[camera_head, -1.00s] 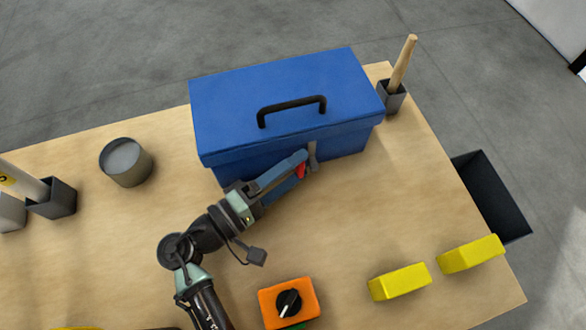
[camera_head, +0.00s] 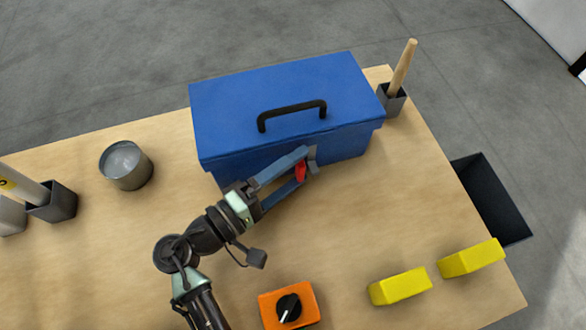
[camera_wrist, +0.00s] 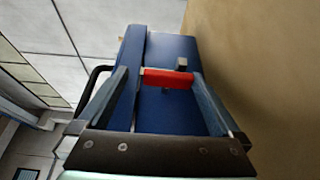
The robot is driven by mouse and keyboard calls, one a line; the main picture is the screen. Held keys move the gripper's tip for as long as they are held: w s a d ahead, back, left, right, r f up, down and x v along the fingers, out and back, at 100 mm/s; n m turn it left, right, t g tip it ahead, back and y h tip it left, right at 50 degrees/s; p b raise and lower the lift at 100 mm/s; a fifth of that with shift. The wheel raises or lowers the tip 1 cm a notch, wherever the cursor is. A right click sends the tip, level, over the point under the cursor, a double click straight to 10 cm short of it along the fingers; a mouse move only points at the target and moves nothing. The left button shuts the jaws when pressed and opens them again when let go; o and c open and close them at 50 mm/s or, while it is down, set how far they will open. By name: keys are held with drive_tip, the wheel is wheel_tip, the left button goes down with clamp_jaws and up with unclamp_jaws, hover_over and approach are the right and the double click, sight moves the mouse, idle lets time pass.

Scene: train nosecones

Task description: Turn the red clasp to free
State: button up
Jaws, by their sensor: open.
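The blue toolbox (camera_head: 270,95) stands shut on the table with its black handle (camera_head: 292,114) on the lid. The red clasp (camera_head: 301,171) is on its front side; in the wrist view the clasp (camera_wrist: 168,78) lies crosswise, with a small grey catch (camera_wrist: 182,64) by its right end. My gripper (camera_head: 303,164) is open at the toolbox front. In the wrist view its two blue fingers (camera_wrist: 164,88) stand on either side of the clasp. The left finger is close to the clasp's left end; whether it touches I cannot tell. The fingers hide part of the toolbox front.
An orange box (camera_head: 289,306) with a black knob and two yellow blocks (camera_head: 400,286) (camera_head: 471,257) lie nearer. A grey can (camera_head: 126,165) is at left. A holder with a wooden handle (camera_head: 392,98) stands at right. A dark bin (camera_head: 490,200) is beyond the table's right edge.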

wheel_tip(320, 180, up, 9)
drive_tip(key=shift+w+f+p, duration=0.1)
drive_tip(key=shift+f+p, duration=0.1)
drive_tip(key=shift+p, duration=0.15)
drive_tip(key=shift+a+r, duration=0.1)
drive_tip(key=shift+r, duration=0.5)
drive_tip(key=shift+s, duration=0.2)
wheel_tip(320, 180, down, 6)
drive_tip(key=a+y, duration=0.2)
drive_tip(key=s+d+r+p, duration=0.1)
drive_tip(key=s+r+p, duration=0.1)
drive_tip(key=r+p, duration=0.4)
drive_tip(key=s+d+r+g+p, duration=0.1)
drive_tip(key=s+r+p, duration=0.2)
drive_tip(key=r+p, duration=0.3)
drive_tip(key=shift+s+d+r+n+p, duration=0.2)
drive_tip(key=shift+d+r+n+p, duration=0.1)
drive_tip(key=shift+p, duration=1.15)
drive_tip(key=shift+f, duration=0.1)
